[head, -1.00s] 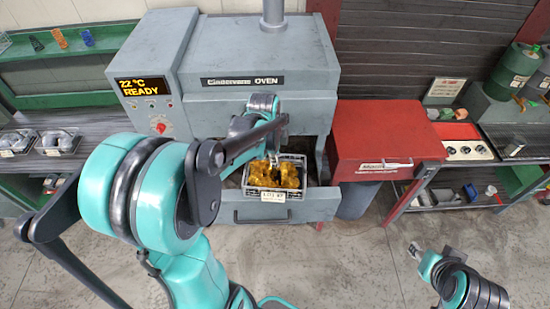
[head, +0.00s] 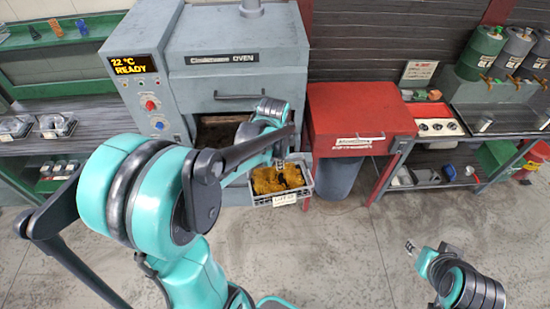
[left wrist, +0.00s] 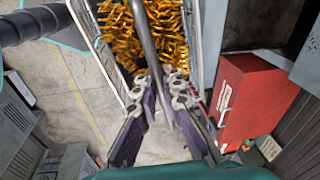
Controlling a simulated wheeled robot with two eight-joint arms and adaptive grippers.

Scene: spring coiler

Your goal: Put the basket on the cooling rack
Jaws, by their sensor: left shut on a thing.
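The wire basket (head: 307,188) of golden coiled springs (head: 270,180) hangs in front of the oven's right side, with a white lot tag on its front. My left gripper (head: 281,163) is above it, shut on its handle. In the left wrist view the gripper (left wrist: 160,92) has the grey handle bar between its fingers, and the springs (left wrist: 165,35) lie beyond it. My right gripper (head: 411,247) is small, empty and away over the floor at lower right; its jaw gap is unclear. I cannot tell for certain which surface is the cooling rack.
The grey oven (head: 240,75) reads 22 °C READY and has a dark opening (head: 215,130), partly hidden by my arm. A red cabinet (head: 360,115) stands to its right, above a grey bin (head: 337,178). Two baskets sit on the left bench (head: 95,110). The floor at right is clear.

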